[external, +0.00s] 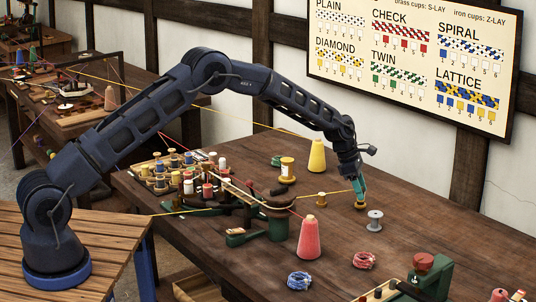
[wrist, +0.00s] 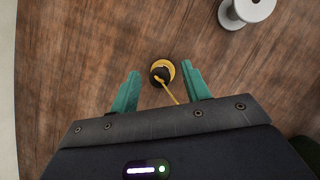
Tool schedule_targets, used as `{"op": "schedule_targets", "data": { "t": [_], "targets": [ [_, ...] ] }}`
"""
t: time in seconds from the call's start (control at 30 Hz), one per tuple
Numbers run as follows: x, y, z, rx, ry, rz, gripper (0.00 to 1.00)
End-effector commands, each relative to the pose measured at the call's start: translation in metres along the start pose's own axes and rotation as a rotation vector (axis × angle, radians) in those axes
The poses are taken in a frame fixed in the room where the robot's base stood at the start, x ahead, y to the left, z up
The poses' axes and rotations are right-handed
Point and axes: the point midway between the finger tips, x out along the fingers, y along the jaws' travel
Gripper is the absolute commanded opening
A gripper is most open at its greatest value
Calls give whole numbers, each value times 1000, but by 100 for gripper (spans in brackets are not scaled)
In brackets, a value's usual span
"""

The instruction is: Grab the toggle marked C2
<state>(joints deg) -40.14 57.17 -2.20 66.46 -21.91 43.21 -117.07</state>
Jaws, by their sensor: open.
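No mark C2 is legible in either view. Under my gripper (external: 359,189) is a small yellow-brass cup (external: 360,206) with a dark round top, standing on the wooden table. In the wrist view the cup (wrist: 169,65) shows between the two teal fingertips of my gripper (wrist: 160,73), with a yellow cord (wrist: 171,91) running from it toward me. My gripper is open, a finger on each side, and points down. Whether the dark piece (wrist: 160,74) in the cup is the toggle, I cannot tell. Whether the fingers touch it is unclear.
A grey spool (external: 375,220) stands right of the cup, also in the wrist view (wrist: 246,10). Another brass cup (external: 321,199) stands left. A yellow cone (external: 317,156) and a red cone (external: 311,238) stand nearby.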

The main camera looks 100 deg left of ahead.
Motion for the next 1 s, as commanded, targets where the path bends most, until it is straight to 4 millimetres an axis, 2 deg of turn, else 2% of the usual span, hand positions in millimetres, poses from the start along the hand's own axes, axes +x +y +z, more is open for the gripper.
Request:
{"op": "schedule_targets", "data": {
  "t": [0.03,0.2,0.43,0.47,0.7,1.0],
  "targets": [
    [9,0,0,-1,1,-2,47],
    [28,0,0,0,1,-1,47],
    [30,0,1,0,0,-1,47],
    [30,0,1,0,0,-1,45],
    [30,0,1,0,0,-1,0],
    [30,0,1,0,1,-1,0]
  ]
}}
